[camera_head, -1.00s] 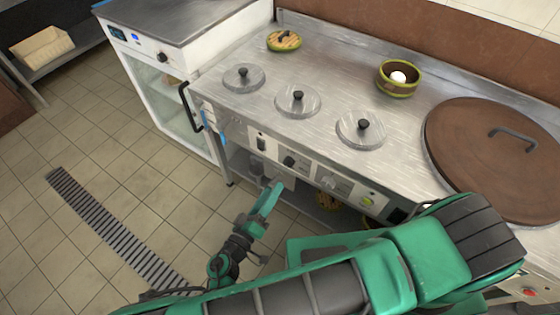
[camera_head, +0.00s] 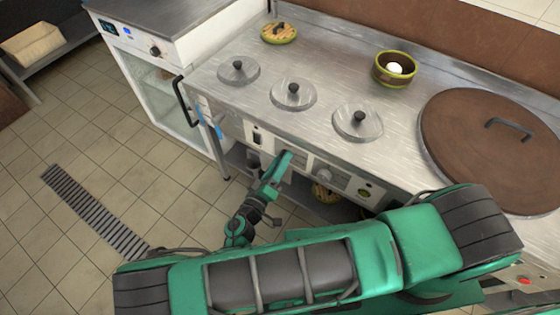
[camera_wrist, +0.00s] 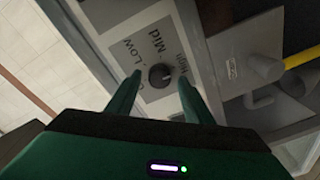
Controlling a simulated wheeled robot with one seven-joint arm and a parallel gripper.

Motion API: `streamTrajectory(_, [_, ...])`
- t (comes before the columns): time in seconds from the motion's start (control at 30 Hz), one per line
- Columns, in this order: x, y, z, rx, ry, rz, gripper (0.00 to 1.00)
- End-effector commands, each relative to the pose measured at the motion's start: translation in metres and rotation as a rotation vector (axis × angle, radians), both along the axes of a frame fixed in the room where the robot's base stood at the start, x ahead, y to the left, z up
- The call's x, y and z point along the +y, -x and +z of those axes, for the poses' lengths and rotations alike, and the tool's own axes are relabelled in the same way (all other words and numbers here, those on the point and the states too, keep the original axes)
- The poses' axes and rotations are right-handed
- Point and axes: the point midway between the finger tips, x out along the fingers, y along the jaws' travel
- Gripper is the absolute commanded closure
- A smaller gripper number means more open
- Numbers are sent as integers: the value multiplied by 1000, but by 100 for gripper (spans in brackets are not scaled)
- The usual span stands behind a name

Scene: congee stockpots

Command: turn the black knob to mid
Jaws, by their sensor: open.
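The black knob (camera_wrist: 159,75) sits on a pale control plate (camera_wrist: 145,52) in the wrist view. "Low", "Mid" and "High" are printed around it; a further label at the left is partly covered by a finger. I cannot make out which mark the knob points to. My gripper (camera_wrist: 160,79) is open, one green finger on each side of the knob; contact is not clear. In the head view my gripper (camera_head: 285,157) is at the front panel of the steel counter (camera_head: 229,108) and hides the knob.
Several round lids with black handles lie along the counter, including a near one (camera_head: 357,121). A large brown lid (camera_head: 460,150) is at the right. A black bar handle (camera_head: 183,103) juts out at the counter's left end. Tiled floor (camera_head: 90,165) is open at the left.

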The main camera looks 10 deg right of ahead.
Motion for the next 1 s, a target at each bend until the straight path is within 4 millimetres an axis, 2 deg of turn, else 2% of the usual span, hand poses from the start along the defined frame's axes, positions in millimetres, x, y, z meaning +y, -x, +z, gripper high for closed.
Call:
streamTrajectory(0.07, [0,0,0,0,0,0,53])
streamTrajectory(0.23, [0,0,0,0,0,0,91])
streamTrajectory(0.27, [0,0,0,0,0,0,94])
streamTrajectory(0.67, [0,0,-1,38,45,0,94])
streamTrajectory(1.0, [1,-1,-1,191,239,2,94])
